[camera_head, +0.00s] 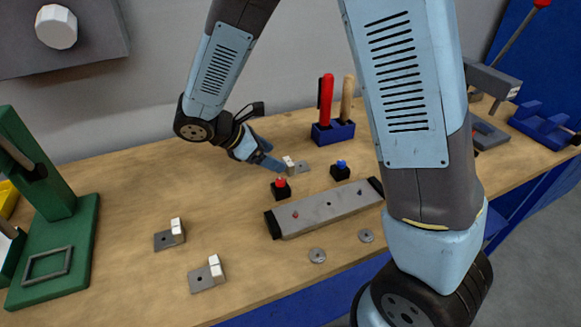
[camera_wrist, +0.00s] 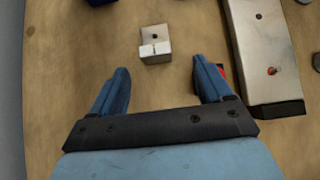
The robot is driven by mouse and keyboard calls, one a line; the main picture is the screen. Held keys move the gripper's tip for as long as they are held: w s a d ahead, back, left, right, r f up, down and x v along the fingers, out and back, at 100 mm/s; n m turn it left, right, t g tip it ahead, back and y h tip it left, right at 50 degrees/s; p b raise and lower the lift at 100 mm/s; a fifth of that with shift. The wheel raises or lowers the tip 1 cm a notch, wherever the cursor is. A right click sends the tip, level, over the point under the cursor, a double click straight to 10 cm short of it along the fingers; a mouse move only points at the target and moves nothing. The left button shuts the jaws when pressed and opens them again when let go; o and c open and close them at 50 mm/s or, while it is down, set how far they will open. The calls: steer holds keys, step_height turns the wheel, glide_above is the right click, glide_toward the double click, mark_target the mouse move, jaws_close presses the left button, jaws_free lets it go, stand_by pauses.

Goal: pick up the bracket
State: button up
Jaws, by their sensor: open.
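A small grey metal bracket with a pale upright block (camera_head: 302,167) lies on the workbench near the back, and it also shows in the wrist view (camera_wrist: 155,36). My gripper (camera_head: 272,162) is just left of this bracket in the head view. In the wrist view my gripper (camera_wrist: 160,75) has its two blue fingers wide apart and empty, with the bracket just beyond the fingertips, roughly centred between them. Two similar brackets lie at the front left of the bench, one farther back (camera_head: 165,240) and one nearer the front (camera_head: 203,279).
A red-button box (camera_head: 281,190) and a blue-button box (camera_head: 340,172) stand nearby. A blue holder (camera_head: 333,133) with red and wooden handles stands behind. A green press (camera_head: 60,240) is at left.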

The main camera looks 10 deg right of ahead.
mark_target(288, 161)
steer(key=shift+w+x, duration=0.15)
steer(key=shift+x, duration=1.45)
steer(key=shift+w+x, duration=0.2)
steer(key=shift+x, duration=1.45)
steer(key=shift+r, duration=0.25)
steer(key=c, duration=1.2)
steer(key=shift+c, duration=0.2)
